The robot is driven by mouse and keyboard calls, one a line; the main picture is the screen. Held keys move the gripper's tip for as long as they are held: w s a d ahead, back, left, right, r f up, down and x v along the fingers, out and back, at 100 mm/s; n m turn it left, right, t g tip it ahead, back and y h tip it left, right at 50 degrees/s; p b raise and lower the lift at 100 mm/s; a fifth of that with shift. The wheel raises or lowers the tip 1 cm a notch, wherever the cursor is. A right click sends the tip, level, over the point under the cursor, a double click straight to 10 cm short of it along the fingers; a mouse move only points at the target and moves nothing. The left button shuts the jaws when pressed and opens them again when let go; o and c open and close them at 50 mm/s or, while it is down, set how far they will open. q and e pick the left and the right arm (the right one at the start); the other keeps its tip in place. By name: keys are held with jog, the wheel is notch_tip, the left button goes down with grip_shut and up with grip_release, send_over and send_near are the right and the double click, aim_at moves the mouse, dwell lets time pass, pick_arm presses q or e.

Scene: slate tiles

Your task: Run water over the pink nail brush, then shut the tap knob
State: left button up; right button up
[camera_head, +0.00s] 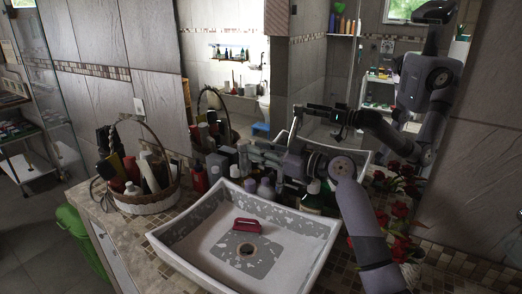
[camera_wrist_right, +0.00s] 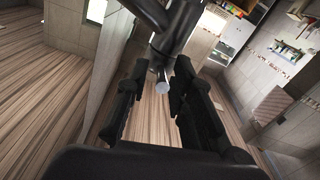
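The pink nail brush (camera_head: 248,225) lies in the white and grey sink basin (camera_head: 193,246), just behind the round drain. No water stream is clear over it. My right gripper (camera_head: 256,156) reaches left behind the basin's back edge, above the bottles there. In the right wrist view its dark fingers (camera_wrist_right: 158,110) are apart. A small pale-ended knob (camera_wrist_right: 163,86), which looks like the tap knob, shows between or just beyond them on a dark tap body (camera_wrist_right: 182,32). I cannot tell whether the fingers touch it. In the head view the tap is hard to make out behind my gripper. My left gripper is out of view.
A wicker basket (camera_head: 146,206) with bottles stands left of the basin. Several bottles crowd the back edge, including a red one (camera_head: 199,179). Red roses (camera_head: 400,209) are at the right by my arm. The mirror behind reflects my body. The basin interior is otherwise clear.

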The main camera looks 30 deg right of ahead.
jog(key=shift+o, duration=0.4)
jog(key=shift+s+d, duration=0.1)
jog(key=shift+s, duration=0.1)
jog(key=v, duration=1.1)
jog(key=shift+s+d, duration=0.2)
jog(key=shift+s, duration=0.1)
